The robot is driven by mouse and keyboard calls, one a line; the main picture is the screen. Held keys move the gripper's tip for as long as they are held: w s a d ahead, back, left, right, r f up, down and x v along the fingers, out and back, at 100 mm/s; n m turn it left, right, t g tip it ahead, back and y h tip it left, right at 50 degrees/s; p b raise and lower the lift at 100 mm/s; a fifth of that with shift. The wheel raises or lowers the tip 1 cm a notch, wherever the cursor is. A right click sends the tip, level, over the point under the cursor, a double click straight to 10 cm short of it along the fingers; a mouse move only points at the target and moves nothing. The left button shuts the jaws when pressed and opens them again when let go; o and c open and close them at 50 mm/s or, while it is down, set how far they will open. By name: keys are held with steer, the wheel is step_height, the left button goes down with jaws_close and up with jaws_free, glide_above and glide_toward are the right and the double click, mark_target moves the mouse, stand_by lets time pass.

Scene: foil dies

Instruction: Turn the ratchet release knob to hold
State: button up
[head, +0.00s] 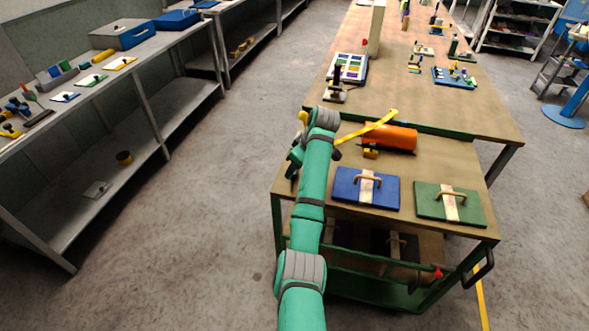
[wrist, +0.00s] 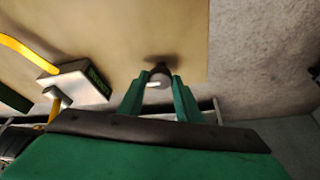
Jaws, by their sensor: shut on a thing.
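In the wrist view the green fingers of my gripper (wrist: 159,92) point at the table top, one on each side of a small round knob (wrist: 158,79). The knob has a pale face and a dark part behind it, and I take it for the ratchet release knob. My gripper is shut on it. I cannot read any hold mark or the knob's setting. In the head view my green arm covers the knob, and my gripper (head: 295,161) shows only partly at the left edge of the cart.
A grey block (wrist: 73,84) with a yellow strap (wrist: 20,52) stands left of my fingers. In the head view an orange roll (head: 390,137) lies behind a blue board (head: 366,188) and a green board (head: 449,204), both with handles. Open floor lies left of the cart.

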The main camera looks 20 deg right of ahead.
steer(key=o, duration=1)
steer(key=shift+v, duration=5.4)
steer(key=shift+a, duration=0.1)
